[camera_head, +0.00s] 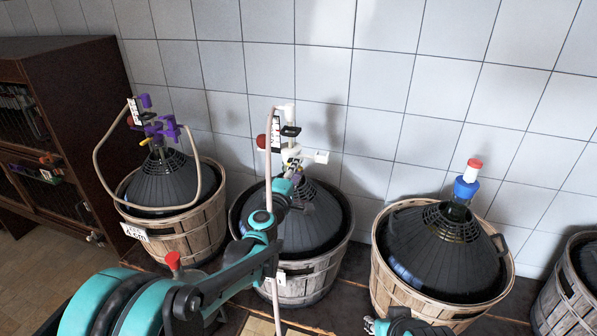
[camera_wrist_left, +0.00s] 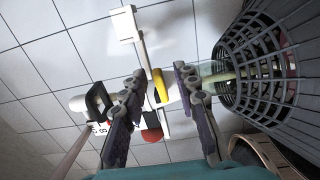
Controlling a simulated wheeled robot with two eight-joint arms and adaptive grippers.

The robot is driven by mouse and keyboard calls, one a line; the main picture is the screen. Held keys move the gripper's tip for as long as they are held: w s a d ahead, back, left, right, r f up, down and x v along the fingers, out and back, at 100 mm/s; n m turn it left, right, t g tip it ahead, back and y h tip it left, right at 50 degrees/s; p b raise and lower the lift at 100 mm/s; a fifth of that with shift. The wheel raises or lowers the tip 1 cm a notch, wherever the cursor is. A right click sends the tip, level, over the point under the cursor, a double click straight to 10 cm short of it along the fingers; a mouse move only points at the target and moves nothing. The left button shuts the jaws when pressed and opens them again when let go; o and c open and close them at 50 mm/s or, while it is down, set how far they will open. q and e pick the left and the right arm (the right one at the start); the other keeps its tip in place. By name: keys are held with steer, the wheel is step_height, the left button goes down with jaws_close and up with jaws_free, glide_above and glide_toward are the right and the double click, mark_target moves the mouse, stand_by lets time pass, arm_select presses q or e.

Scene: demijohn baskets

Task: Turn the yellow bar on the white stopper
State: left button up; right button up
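The white stopper (camera_head: 291,154) tops the middle demijohn, with a white tap-like fitting, a black part and a red knob. The yellow bar (camera_wrist_left: 160,85) stands out from the white stopper in the left wrist view. My left gripper (camera_head: 291,182) is at the demijohn's neck, just below the white fitting. In the left wrist view its two purple-grey fingers (camera_wrist_left: 159,72) are apart, one on each side of the yellow bar, with gaps showing. In the head view the gripper largely hides the bar. A teal part of my right arm (camera_head: 405,324) shows at the bottom edge; its fingers are unclear.
The middle demijohn (camera_head: 322,222) sits in a wooden basket. A demijohn with a purple stopper (camera_head: 160,130) stands left, one with a blue and red cap (camera_head: 467,180) right. A pale hose (camera_head: 269,160) runs down beside the stopper. A tiled wall (camera_head: 390,60) is close behind.

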arm_select(q)
steer(key=shift+w+d, duration=0.2)
steer(key=shift+w, duration=0.4)
steer(key=shift+c, duration=0.3)
jaws_close()
